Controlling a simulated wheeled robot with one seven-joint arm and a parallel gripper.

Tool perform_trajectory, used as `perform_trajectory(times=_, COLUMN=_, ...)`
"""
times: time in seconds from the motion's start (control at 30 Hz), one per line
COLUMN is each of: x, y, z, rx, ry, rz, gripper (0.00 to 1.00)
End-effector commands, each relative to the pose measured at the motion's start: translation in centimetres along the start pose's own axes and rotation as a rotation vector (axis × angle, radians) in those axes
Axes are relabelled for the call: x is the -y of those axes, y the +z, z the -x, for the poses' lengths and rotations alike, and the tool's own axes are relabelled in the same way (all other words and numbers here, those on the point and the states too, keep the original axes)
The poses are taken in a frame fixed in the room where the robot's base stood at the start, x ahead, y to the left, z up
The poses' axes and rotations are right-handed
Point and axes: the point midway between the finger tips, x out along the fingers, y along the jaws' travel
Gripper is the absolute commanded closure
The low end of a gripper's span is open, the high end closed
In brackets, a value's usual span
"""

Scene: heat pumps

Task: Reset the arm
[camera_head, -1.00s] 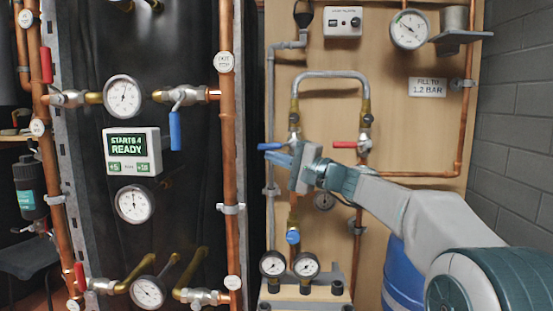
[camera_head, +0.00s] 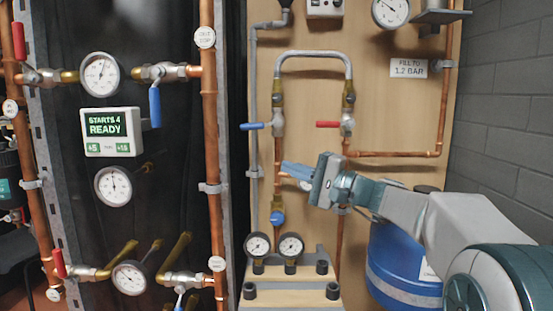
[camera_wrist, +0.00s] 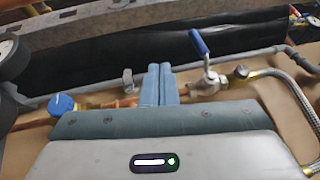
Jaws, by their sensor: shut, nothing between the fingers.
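My gripper (camera_head: 288,171) has pale blue fingers and stands in front of the wooden board, to the right of centre in the head view. Its fingers point left, a little below the blue lever (camera_head: 252,126) and red lever (camera_head: 328,124) of the braided hose loop. In the wrist view the two fingers (camera_wrist: 159,84) lie side by side, shut with nothing between them. The blue-handled valve (camera_wrist: 205,62) shows right of the fingers there, and a blue knob (camera_wrist: 62,104) shows at the left. I cannot tell whether the fingers touch the pipe behind them.
The blue tank (camera_head: 400,262) stands below my arm. Two small gauges (camera_head: 274,246) sit on the stepped stand (camera_head: 290,300) below my gripper. Copper pipe (camera_head: 208,100), gauges and the "STARTS 4 READY" display (camera_head: 110,131) are at the left. A grey block wall (camera_head: 505,130) bounds the right.

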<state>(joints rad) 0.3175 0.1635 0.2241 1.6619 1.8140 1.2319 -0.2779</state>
Motion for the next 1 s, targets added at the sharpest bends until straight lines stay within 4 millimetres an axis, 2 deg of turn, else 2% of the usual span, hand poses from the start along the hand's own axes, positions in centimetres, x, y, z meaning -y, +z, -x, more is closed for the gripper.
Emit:
perform_trajectory(times=0.17, x=-0.1, y=0.0, z=0.9, rx=0.0, ry=0.0, rz=0.0, gripper=1.0)
perform_trajectory(times=0.57, x=0.1, y=0.4, z=0.8, rx=0.003, ry=0.016, rz=0.002, gripper=1.0)
perform_trajectory(times=0.67, x=0.5, y=1.4, z=0.6, rx=0.01, ry=0.072, rz=0.006, gripper=1.0)
perform_trajectory(times=0.8, x=0.7, y=3.9, z=0.4, rx=0.027, ry=0.21, rz=0.019, gripper=1.0)
perform_trajectory(times=1.0, x=0.3, y=7.5, z=1.3, rx=0.048, ry=0.433, rz=0.048, gripper=1.0)
